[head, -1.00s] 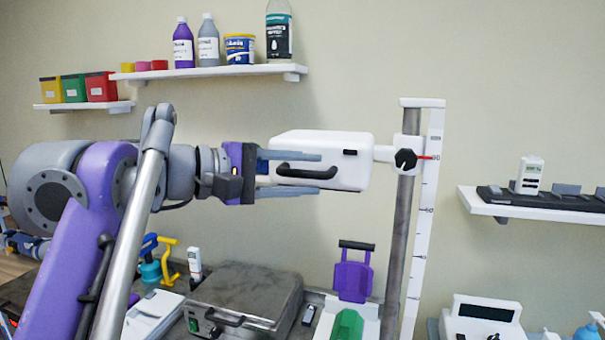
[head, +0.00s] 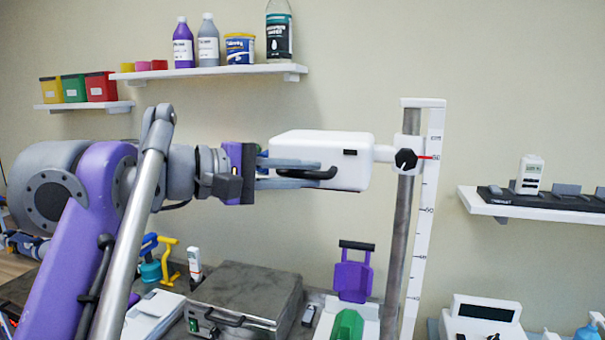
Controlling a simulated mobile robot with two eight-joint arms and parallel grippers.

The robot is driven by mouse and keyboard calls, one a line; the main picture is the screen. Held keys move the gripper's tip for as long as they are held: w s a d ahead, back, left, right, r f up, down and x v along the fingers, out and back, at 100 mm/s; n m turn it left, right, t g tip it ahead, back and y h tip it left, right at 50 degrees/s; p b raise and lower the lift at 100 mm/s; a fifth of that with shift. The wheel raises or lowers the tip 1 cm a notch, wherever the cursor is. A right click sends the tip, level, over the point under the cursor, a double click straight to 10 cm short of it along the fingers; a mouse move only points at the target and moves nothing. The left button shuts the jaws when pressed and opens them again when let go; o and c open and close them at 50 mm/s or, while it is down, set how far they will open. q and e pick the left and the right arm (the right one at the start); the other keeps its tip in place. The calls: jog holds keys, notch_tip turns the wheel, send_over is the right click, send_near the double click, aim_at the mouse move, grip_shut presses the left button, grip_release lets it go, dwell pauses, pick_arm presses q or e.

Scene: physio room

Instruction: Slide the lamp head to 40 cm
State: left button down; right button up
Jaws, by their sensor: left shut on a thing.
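The white lamp head (head: 325,148) sits high on a grey upright post (head: 397,240), joined by a short arm and a collar with a black knob (head: 406,159). A red pointer (head: 425,157) on the collar lies at an upper mark of the white scale (head: 423,220); that label is too small to read surely. My left gripper (head: 312,173) is shut on the black handle (head: 322,174) on the lamp head's front, one finger above and one below. My right gripper is not in view.
Below stand a grey metal case (head: 245,295), a purple and green device (head: 353,280) and a white display unit (head: 482,318). A right shelf (head: 490,205) holds a small meter. Shelves with bottles and bins are on the wall. The post below the collar looks clear.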

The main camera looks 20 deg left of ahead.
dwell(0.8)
pick_arm(q)
notch_tip(320, 180, down, 20)
jog(key=b, duration=0.7)
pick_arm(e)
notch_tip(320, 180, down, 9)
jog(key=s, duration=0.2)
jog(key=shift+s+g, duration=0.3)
pick_arm(q)
jog(key=c, duration=0.8)
grip_release()
jog(key=shift+c, duration=0.2)
jog(key=v, duration=1)
jog(key=shift+s+a, duration=0.3)
